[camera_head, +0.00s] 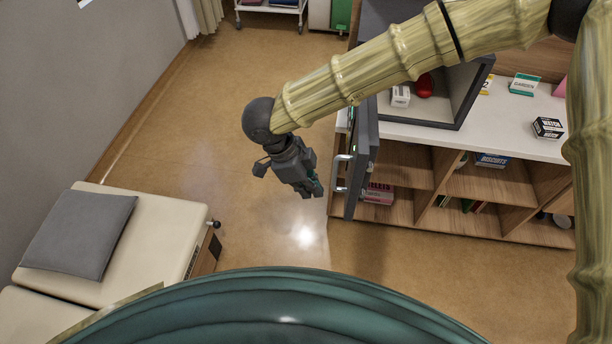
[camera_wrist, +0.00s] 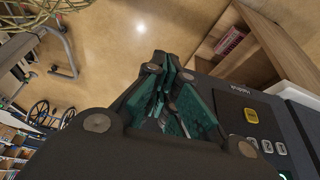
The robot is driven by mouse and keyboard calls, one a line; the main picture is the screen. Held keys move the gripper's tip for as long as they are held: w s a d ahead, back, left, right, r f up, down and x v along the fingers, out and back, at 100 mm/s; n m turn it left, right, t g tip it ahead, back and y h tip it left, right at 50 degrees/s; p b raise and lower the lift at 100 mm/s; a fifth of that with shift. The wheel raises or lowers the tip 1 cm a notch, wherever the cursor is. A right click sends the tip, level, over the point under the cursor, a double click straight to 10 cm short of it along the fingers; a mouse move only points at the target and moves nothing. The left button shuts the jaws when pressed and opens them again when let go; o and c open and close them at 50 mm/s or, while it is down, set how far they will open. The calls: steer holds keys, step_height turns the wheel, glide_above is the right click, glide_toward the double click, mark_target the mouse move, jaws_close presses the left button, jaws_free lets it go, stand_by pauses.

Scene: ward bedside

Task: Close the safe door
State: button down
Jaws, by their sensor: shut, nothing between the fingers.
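The safe (camera_head: 464,97) is a dark grey box on the white top of a wooden shelf unit. Its door (camera_head: 364,158) stands swung open, jutting out past the shelf's front edge, with a pale handle (camera_head: 341,173) on its left face. My gripper (camera_head: 316,189) is shut and empty, just left of the handle and pointing down; I see a small gap between them. In the wrist view the shut fingers (camera_wrist: 172,105) are beside the door's panel (camera_wrist: 245,112), which carries a yellow button and pale keys. Part of the safe is hidden behind my arm.
The shelf unit (camera_head: 402,165) holds boxes and books in its compartments. A white box (camera_head: 400,96) and a red object (camera_head: 424,85) are in the safe. Small boxes, one black and white (camera_head: 547,128), stand on the top. A bed (camera_head: 160,228) is at left. Floor between is clear.

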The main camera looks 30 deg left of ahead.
steer(key=w+d+f+p, duration=0.1)
steer(key=d+f, duration=0.2)
steer(key=d, duration=0.2)
steer(key=shift+w+f+p, duration=0.35)
steer(key=shift+f+p, duration=0.05)
steer(key=shift+d, duration=0.15)
